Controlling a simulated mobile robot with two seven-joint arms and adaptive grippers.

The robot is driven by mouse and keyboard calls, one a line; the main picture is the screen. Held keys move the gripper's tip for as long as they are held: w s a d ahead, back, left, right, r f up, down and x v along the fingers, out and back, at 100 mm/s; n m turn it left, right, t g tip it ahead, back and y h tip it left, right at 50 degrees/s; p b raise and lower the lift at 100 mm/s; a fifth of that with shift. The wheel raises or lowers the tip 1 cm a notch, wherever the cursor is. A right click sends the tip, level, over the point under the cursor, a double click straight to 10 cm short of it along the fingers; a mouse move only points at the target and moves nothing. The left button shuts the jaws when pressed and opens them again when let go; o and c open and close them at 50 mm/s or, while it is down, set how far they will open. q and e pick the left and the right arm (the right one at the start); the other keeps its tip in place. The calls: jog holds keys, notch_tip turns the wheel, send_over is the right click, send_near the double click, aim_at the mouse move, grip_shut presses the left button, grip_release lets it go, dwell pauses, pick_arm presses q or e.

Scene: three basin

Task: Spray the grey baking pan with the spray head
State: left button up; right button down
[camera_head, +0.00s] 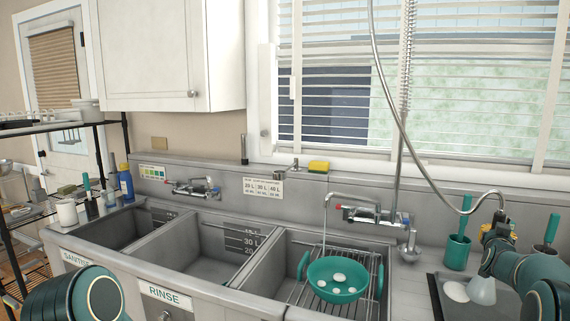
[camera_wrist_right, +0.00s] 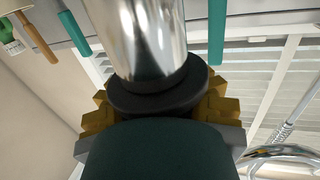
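The grey baking pan (camera_head: 460,312) appears to be the dark grey tray on the counter right of the basins, partly cut off by the frame. A white round patch (camera_head: 455,291) is on it. The spray head (camera_wrist_right: 148,45) shows in the right wrist view as a shiny metal cylinder with a dark collar. My right gripper (camera_head: 497,232) has its yellow fingers closed around it, at the hose end above the pan. A pale cone (camera_head: 482,291) shows below the gripper; I cannot tell if it is spray. My left arm shows at lower left; its gripper is out of view.
A teal pan (camera_head: 318,269) with white spots sits on a wire rack in the right basin. A looped hose (camera_head: 401,130) hangs before the window. A teal holder (camera_head: 457,253) and a faucet (camera_head: 368,216) stand nearby.

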dwell(0.3)
jog(key=w+a+p, duration=0.2)
jog(key=a, duration=0.4)
jog(key=shift+a, duration=0.15)
jog(key=shift+r, duration=0.1)
dwell(1.3)
